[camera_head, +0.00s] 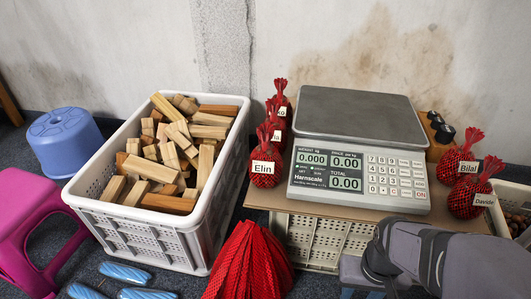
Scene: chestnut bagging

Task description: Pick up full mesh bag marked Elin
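The full red mesh bag marked Elin (265,181) stands upright at the left front corner of a brown board (258,200), just left of the scale. Its neck is gathered into a red tuft, and its white label faces me. Two more red bags stand close behind it, their labels partly hidden by it and by each other. My grey arm (470,268) reaches in at the lower right, well apart from the Elin bag. The fingers of my gripper do not show.
The scale (357,180) reads zero, its platform empty. Bags marked Bilal (453,163) and Davide (468,202) stand right of it. A white crate (186,235) of wood blocks is left of the Elin bag. Red mesh (250,265) lies in front. A blue stool (65,140) stands far left.

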